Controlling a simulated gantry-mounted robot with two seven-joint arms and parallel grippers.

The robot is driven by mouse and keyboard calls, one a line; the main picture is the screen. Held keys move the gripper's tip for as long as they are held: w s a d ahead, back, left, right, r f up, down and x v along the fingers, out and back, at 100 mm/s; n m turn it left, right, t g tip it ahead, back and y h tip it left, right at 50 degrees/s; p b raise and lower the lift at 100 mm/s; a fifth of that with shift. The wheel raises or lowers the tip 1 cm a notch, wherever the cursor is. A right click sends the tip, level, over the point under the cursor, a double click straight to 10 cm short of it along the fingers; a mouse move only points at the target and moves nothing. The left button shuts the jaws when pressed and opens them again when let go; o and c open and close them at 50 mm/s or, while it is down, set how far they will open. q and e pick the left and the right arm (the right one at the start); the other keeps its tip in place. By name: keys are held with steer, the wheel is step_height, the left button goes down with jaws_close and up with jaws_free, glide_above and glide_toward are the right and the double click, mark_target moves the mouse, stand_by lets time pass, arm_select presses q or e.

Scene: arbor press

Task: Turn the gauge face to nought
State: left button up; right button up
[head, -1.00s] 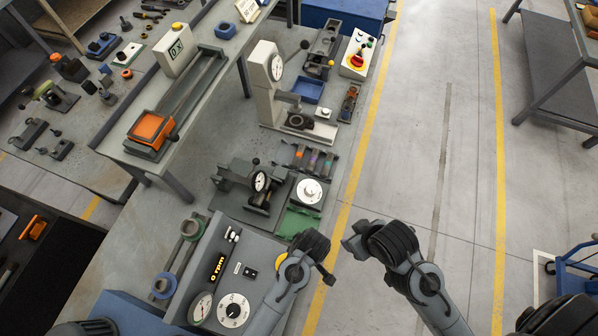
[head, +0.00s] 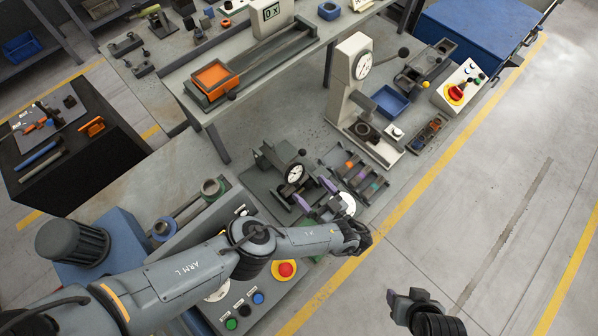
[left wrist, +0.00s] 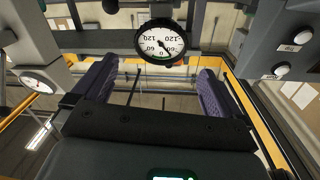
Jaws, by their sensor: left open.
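The gauge (head: 294,173), a small round white dial with a black rim, sits on a dark grey fixture (head: 270,158) on the bench. In the left wrist view its face (left wrist: 160,41) shows beyond and between my fingers, with 120, 60 and 0 marks, a black needle and a green mark at its lower edge. My left gripper (head: 316,194) is open, with purple finger pads, a short way in front of the gauge. The same pads flank the view in the left wrist view (left wrist: 155,90); nothing is between them. My right gripper (head: 402,296) is out over the floor; its fingers are unclear.
A white press (head: 346,90) with a large dial stands behind. A control box (head: 262,293) with a red button is below my left arm. Another dial (left wrist: 37,81) shows at left.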

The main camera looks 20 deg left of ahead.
mark_target(296, 174)
arm_select(q)
steer(key=b+x, duration=0.1)
steer(key=x, duration=0.5)
steer(key=shift+w+a, duration=0.15)
steer(key=shift+a, duration=0.15)
steer(key=shift+b+x, duration=0.3)
steer(key=shift+x, duration=0.5)
steer(key=c, duration=0.9)
